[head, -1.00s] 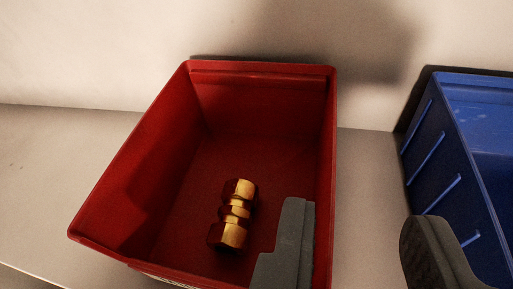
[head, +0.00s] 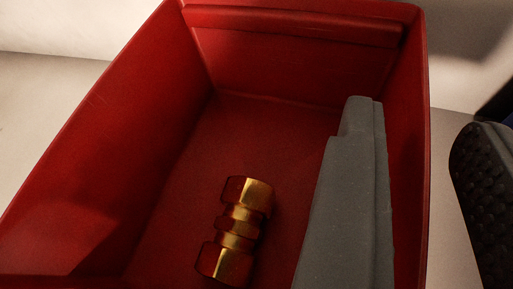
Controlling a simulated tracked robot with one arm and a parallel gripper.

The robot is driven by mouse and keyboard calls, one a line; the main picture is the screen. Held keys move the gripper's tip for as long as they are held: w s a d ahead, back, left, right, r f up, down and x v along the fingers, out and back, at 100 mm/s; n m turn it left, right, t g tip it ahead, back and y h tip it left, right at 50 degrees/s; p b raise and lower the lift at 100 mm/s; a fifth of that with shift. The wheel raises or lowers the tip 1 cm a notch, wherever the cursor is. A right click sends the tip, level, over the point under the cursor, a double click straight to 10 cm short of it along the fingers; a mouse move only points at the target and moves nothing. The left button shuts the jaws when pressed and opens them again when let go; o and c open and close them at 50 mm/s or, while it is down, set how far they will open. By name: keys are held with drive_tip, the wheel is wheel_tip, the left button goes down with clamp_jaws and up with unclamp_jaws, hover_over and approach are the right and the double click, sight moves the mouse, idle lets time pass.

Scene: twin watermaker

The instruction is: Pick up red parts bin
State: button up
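The red parts bin (head: 130,120) fills most of the head view, upright on a light surface, its near end cut off by the lower frame edge. A brass fitting (head: 238,228) lies on its floor. My gripper (head: 424,118) is open astride the bin's right wall. Its grey left finger is inside the bin, and its dark textured right finger is outside. A gap shows between the right finger and the wall; I cannot tell whether the left finger touches it.
A pale wall (head: 75,25) stands behind the bin. The light surface (head: 35,105) is bare left of the bin. A small sliver of a blue bin shows at the right edge, beyond my right finger.

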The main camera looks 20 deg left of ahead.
clamp_jaws()
idle(1.2)
